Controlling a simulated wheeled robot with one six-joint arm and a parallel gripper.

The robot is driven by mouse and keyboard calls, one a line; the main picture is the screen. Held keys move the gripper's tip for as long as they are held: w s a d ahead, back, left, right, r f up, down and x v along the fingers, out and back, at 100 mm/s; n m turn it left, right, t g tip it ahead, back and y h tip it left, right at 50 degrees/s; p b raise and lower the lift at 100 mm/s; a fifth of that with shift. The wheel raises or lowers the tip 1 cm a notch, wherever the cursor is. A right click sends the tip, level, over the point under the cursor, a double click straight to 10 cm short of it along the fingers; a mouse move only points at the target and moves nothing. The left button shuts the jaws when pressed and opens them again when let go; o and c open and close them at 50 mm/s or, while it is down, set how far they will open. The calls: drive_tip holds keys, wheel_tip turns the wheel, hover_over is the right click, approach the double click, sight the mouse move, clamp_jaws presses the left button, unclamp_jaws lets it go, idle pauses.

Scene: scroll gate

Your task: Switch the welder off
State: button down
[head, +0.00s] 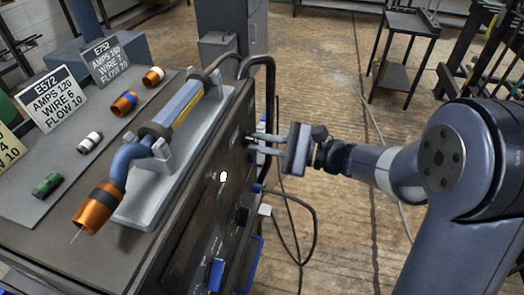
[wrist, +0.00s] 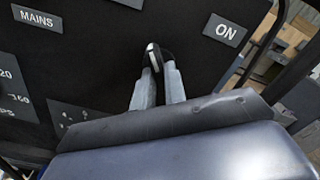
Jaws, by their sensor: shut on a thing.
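The welder (head: 190,225) is a dark box with its front panel facing right in the head view. My gripper (head: 252,143) reaches that panel near its far upper end. In the wrist view my gripper (wrist: 156,72) is shut on the mains switch (wrist: 152,55), a small dark knob with a pale stripe. The switch sits between a MAINS label (wrist: 36,18) on the left and an ON label (wrist: 224,30) on the right. Its pale stripe points nearly straight up in this view. The fingers hide part of the knob, and the head view does not show it clearly.
A torch (head: 125,160) with an orange nozzle lies in a grey cradle on the welder's top, beside several coloured nozzles and number cards (head: 52,98). Black cables (head: 270,95) loop near the gripper. A blue handle (head: 216,274) juts from the panel.

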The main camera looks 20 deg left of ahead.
drive_tip(key=shift+n+b, duration=0.4)
drive_tip(key=shift+n, duration=0.1)
drive_tip(key=c, duration=1.5)
unclamp_jaws()
drive_tip(key=shift+o, duration=0.2)
drive_tip(key=w+d, duration=0.1)
drive_tip(key=d, duration=0.9)
drive_tip(key=shift+d+p, duration=0.4)
drive_tip(key=shift+p, duration=0.05)
drive_tip(key=shift+a, duration=0.15)
